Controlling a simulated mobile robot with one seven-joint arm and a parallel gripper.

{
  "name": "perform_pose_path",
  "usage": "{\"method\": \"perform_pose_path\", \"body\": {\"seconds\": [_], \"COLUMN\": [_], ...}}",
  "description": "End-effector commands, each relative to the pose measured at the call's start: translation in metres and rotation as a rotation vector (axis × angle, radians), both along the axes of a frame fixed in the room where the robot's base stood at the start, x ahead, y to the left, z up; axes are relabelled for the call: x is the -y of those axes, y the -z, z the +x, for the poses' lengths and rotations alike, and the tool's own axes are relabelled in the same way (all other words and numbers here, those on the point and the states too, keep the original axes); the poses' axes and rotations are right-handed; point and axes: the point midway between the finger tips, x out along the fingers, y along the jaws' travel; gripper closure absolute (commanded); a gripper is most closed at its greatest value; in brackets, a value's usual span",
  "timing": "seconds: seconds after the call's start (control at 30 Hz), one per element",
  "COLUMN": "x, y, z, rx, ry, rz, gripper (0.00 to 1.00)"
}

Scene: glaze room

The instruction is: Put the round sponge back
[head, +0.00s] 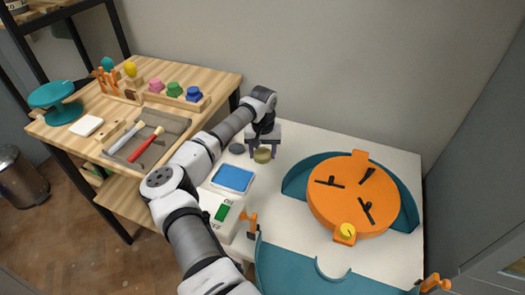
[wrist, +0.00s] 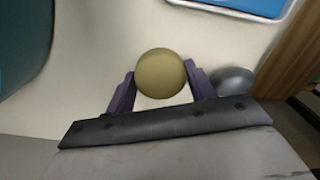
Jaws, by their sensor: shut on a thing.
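The round sponge (head: 262,155), an olive-yellow disc, is between the two purple fingers of my gripper (head: 263,152) over the white table near the back wall. In the wrist view the sponge (wrist: 160,73) sits between the fingertips of my gripper (wrist: 159,69), which is shut on it. I cannot tell whether the sponge touches the tabletop. A dark grey round thing (head: 237,148) lies just left of the gripper; in the wrist view this grey thing (wrist: 233,82) is beside the right finger.
A blue-topped tray (head: 233,179) and a white switch box (head: 212,210) are in front of the gripper. An orange wheel (head: 330,205) inside a teal pan (head: 408,213) stands to the right. A wooden table (head: 215,85) with tools is left.

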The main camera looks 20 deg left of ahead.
Motion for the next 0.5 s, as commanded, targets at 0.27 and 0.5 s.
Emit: {"method": "perform_pose_path", "body": {"seconds": [0.27,0.5], "x": [0.0002,0.0001], "y": [0.0030,0.0029], "z": [0.0000,-0.0001], "rx": [0.000,0.000], "ry": [0.000,0.000], "rz": [-0.001,-0.001], "gripper": [0.34,0.24]}}
